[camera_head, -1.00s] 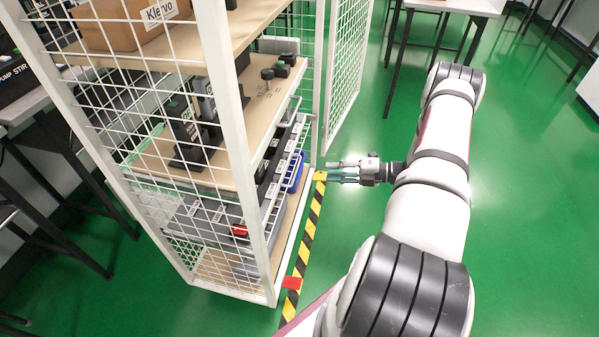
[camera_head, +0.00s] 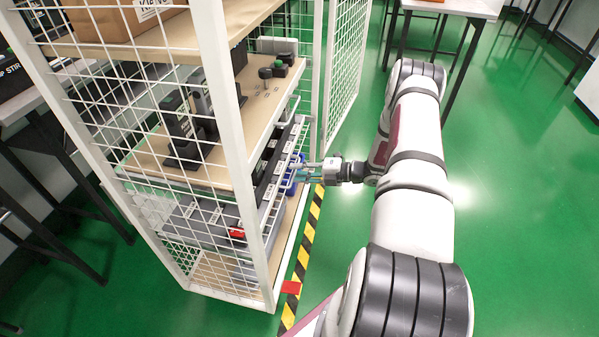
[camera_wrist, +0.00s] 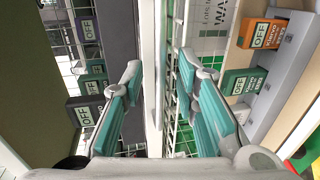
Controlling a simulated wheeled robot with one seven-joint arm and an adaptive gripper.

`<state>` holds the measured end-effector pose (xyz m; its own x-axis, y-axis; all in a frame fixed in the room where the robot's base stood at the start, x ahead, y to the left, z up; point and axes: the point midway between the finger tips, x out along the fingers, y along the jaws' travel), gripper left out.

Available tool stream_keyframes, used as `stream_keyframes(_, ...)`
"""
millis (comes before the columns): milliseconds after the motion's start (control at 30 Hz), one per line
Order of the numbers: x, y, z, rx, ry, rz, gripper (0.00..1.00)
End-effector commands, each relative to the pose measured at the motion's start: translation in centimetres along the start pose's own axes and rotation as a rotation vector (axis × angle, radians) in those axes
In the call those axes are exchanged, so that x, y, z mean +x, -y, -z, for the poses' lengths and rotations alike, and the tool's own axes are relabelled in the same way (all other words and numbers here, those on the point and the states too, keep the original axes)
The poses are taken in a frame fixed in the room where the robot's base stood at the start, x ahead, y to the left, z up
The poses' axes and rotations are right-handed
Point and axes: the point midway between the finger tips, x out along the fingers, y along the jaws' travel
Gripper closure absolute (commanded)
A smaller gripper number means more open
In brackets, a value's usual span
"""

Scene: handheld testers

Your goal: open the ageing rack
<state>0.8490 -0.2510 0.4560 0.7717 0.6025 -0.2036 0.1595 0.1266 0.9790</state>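The ageing rack appears to be the dark, labelled pull-out unit (camera_head: 263,172) low in the white mesh cabinet. A pale bar handle (camera_head: 289,180) runs along its front. My gripper (camera_head: 305,165) reaches in from the right at the cabinet's open side, its fingertips close to that bar. In the wrist view my gripper (camera_wrist: 158,72) is open, with teal-padded fingers apart. A pale upright bar (camera_wrist: 151,75) shows between the fingers; I cannot tell whether they touch it. Small devices marked OFF (camera_wrist: 84,112) show beyond the fingers.
The white mesh cabinet (camera_head: 228,110) has an open mesh door (camera_head: 345,70) behind my gripper. A blue bin (camera_head: 294,172) sits low inside. Yellow-black tape (camera_head: 303,255) marks the floor along the cabinet. Green floor (camera_head: 520,220) on the right is clear.

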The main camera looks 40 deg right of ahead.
Motion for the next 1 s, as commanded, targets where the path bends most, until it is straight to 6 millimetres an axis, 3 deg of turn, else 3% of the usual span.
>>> stream_keyframes(33,0.0,0.0,0.0,0.000,0.000,0.000,0.72)
stream_keyframes(167,0.0,0.0,0.0,0.000,0.000,0.000,1.00)
stream_keyframes(667,-1.1,0.2,0.0,0.000,0.001,0.000,1.00)
stream_keyframes(1000,-6.1,1.4,-0.1,0.001,0.004,0.001,1.00)
